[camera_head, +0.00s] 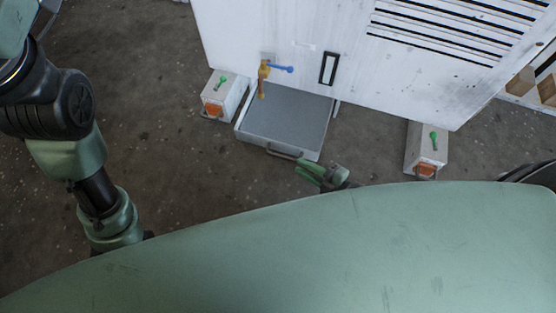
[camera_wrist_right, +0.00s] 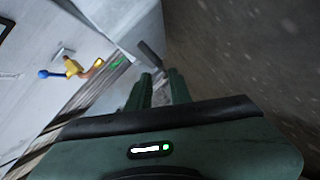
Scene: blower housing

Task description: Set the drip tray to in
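The drip tray (camera_head: 285,115) is a shallow, light-grey tray at the foot of the white housing. It sticks out from under the housing's front, with a handle (camera_head: 284,153) on its near side. My right gripper (camera_head: 308,173) is just right of and nearer than that handle, apart from it as far as I can tell. In the right wrist view its two green fingers (camera_wrist_right: 159,80) have a narrow gap between them, with nothing seen held. The grey handle (camera_wrist_right: 151,53) lies just beyond the fingertips. My left arm shows at the left, but its gripper is hidden.
A yellow tap with a blue lever (camera_head: 265,72) hangs over the tray's back. White boxes with green knobs and orange fronts stand left (camera_head: 224,95) and right (camera_head: 426,150) of the tray. Bare floor lies in front. My own green body covers the bottom.

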